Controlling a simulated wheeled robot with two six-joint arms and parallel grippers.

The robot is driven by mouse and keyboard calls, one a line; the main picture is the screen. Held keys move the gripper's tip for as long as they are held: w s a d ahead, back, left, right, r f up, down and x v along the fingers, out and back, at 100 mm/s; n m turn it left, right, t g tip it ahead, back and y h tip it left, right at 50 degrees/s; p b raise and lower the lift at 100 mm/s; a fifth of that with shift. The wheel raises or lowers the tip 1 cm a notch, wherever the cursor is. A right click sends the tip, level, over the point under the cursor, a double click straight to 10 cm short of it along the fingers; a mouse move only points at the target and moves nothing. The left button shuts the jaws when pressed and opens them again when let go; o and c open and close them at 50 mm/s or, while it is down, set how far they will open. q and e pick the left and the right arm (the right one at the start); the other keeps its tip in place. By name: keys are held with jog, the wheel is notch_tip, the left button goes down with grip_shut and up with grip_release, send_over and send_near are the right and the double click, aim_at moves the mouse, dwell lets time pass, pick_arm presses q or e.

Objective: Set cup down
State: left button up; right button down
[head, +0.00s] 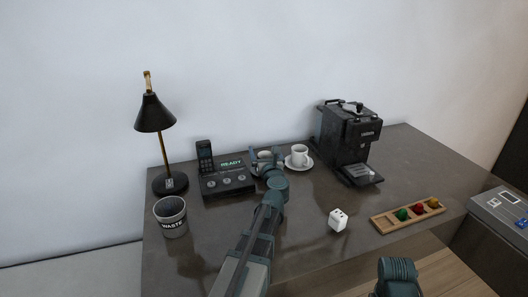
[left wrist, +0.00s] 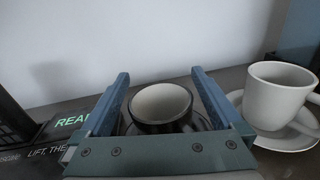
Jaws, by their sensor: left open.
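A cup with a pale inside and a dark outer wall (left wrist: 160,101) stands upright between the two fingers of my left gripper (left wrist: 160,100) in the left wrist view. The fingers are apart, one on each side of it, and the gripper's crossbar hides its lower part. In the head view my left gripper (head: 266,157) is at the back of the counter, and its parts mostly cover this cup. A second cup, white with a handle (head: 300,155), stands on a white saucer (head: 292,166) just to the right; it also shows in the left wrist view (left wrist: 278,95).
A phone dock with a lit READY display (head: 228,181) is close on the left, with a black lamp (head: 154,112) and waste bin (head: 170,217) beyond. A coffee machine (head: 350,135) stands right. A white cube (head: 338,219) and wooden tray (head: 384,224) lie nearer the front.

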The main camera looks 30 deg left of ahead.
pick_arm(q)
jog(key=v, duration=1.1)
jog(key=shift+s+d+f, duration=0.1)
jog(key=shift+s+d, duration=0.15)
jog(key=shift+s, duration=0.05)
